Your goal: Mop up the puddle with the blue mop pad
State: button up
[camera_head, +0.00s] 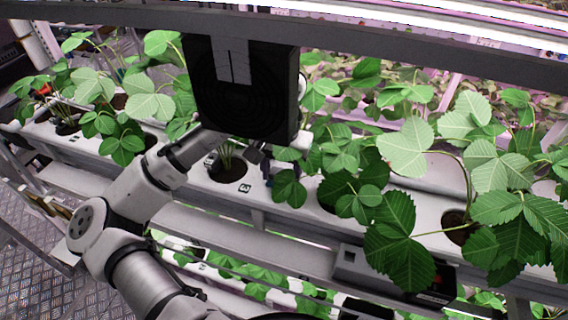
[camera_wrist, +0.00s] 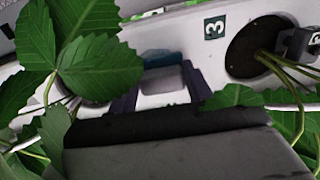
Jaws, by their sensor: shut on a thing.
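My gripper (camera_wrist: 160,90) is low over the white planter channel in the wrist view, with a dark finger on each side of a pale grey block. The jaws are shut on this block, which seems to be the top of the blue mop pad; a teal-blue strip of the mop pad (camera_wrist: 159,57) shows just beyond it. I cannot tell whether the pad touches the channel. In the head view my gripper (camera_head: 258,157) is small and partly hidden below a dark panel, and the pad cannot be made out clearly. I cannot make out the puddle in either view.
The white planter channel (camera_head: 205,183) runs across the rack, with strawberry plants (camera_head: 410,150) in round holes. One hole beside a "3" label (camera_wrist: 214,27) is right of my gripper. Leaves (camera_wrist: 98,65) crowd its left. A metal beam (camera_head: 400,35) crosses above.

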aim_at(277, 197)
jog(key=shift+s+a, duration=0.25)
jog(key=shift+s, duration=0.55)
jog(key=shift+s+a, duration=0.25)
jog(key=shift+s, duration=0.5)
jog(key=shift+s+d+f, duration=0.1)
jog(key=shift+f, duration=0.05)
jog(key=shift+w+r, duration=0.3)
jog(key=shift+w, duration=0.35)
jog(key=shift+w+d+f, duration=0.1)
jog(key=shift+w+d, duration=0.2)
jog(key=shift+w, duration=0.6)
jog(key=shift+w+d+r, duration=0.1)
jog(key=shift+w+d, duration=0.25)
jog(key=shift+w, duration=0.5)
jog(key=shift+w+d+f, duration=0.1)
jog(key=shift+w+d, duration=0.2)
jog(key=shift+w, duration=0.6)
notch_tip(277, 197, up, 6)
